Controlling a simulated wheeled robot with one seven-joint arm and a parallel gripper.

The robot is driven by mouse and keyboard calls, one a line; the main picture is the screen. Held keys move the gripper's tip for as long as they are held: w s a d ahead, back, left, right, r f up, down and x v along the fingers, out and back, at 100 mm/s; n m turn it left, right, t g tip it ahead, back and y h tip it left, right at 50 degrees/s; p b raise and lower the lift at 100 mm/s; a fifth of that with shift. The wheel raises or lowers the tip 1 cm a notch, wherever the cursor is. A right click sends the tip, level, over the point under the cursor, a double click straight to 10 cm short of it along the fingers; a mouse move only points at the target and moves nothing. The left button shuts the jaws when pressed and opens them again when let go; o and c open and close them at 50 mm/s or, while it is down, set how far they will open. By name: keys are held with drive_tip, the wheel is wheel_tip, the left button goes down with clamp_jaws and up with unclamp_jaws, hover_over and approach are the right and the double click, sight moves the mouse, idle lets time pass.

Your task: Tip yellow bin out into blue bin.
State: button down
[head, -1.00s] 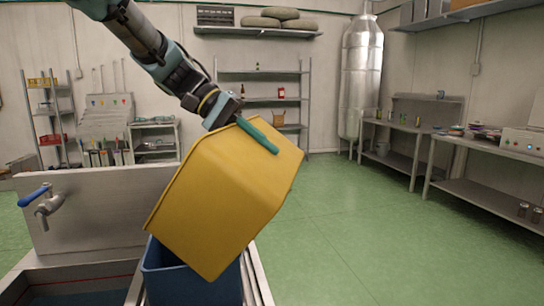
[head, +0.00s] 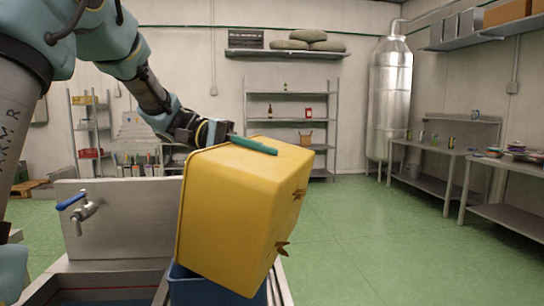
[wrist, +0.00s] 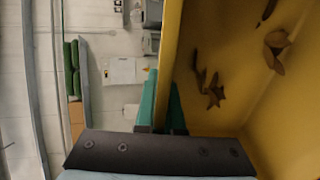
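The yellow bin (head: 235,215) hangs tilted in the head view, above and partly over the blue bin (head: 205,289). My gripper (head: 262,147) is shut on the yellow bin's upper rim. In the wrist view my gripper's teal fingers (wrist: 162,105) lie on either side of the yellow bin's wall (wrist: 172,45). Several brown leaf-like pieces (wrist: 212,88) show against the yellow bin's inside there. Brown pieces (head: 282,247) also show at its right side in the head view; I cannot tell whether they touch it. The blue bin's inside is hidden.
A sink with a blue-handled tap (head: 80,209) is left of the bins. A metal tank (head: 389,98), shelves (head: 287,95) and side tables (head: 430,147) stand along the walls. The green floor (head: 365,240) to the right is clear.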

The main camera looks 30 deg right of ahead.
sight(227, 150)
drive_tip(key=shift+w+a+g+h, duration=0.45)
drive_tip(key=shift+w+a+g, duration=0.3)
drive_tip(key=shift+w, duration=0.3)
drive_tip(key=shift+w+a+g+h, duration=0.5)
drive_tip(key=shift+w+a, duration=0.35)
drive_tip(key=shift+w, duration=0.25)
drive_tip(key=shift+w+a+g+h, duration=0.45)
drive_tip(key=shift+w+a+g, duration=0.3)
drive_tip(key=shift+w, duration=0.3)
